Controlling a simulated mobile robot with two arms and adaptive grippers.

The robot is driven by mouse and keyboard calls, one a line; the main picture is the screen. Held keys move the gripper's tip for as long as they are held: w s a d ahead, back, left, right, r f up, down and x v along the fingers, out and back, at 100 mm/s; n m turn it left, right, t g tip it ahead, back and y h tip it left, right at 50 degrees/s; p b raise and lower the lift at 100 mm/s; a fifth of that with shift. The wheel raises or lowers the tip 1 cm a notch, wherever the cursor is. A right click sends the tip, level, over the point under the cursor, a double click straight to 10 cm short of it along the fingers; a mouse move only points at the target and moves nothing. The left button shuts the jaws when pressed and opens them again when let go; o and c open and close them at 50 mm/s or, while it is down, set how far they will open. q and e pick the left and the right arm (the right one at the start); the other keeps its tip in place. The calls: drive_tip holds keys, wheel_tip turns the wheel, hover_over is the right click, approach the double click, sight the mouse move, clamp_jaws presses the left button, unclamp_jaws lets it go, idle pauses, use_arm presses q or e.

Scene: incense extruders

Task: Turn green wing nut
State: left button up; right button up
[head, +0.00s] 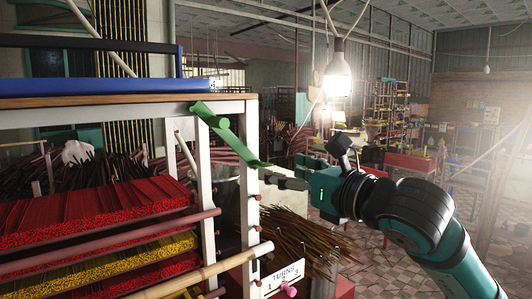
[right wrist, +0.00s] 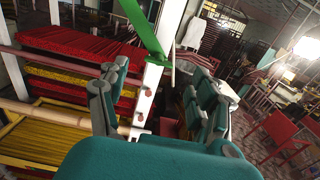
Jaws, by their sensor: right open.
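The green wing nut (head: 228,134) is a long bar with a round hub, tilted down to the right on the upper corner of a white frame post. It also shows in the right wrist view (right wrist: 141,26), at the top, beyond the fingertips. My right gripper (head: 279,172) is open and empty, just right of and slightly below the bar's lower end. In the right wrist view its fingers (right wrist: 152,82) stand apart, with the white post between them in the picture. Contact with the bar cannot be told. My left gripper does not show.
The white frame (head: 250,210) holds red and yellow incense stacks (head: 95,215) on the left. Pole ends and pegs stick out near the post. A "TURNS 1 2 3" sign (head: 284,275) with a pink knob sits low. A lit bulb (head: 340,65) hangs above.

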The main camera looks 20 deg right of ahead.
sight(265, 165)
drive_tip(key=p+x, duration=0.1)
drive_tip(key=x, duration=0.3)
drive_tip(key=shift+w+a+r+p, duration=0.1)
drive_tip(key=shift+w+p, duration=0.2)
drive_tip(key=shift+p, duration=0.05)
drive_tip(key=shift+x, duration=0.75)
drive_tip(key=shift+c, duration=0.2)
drive_tip(key=c, duration=1.1)
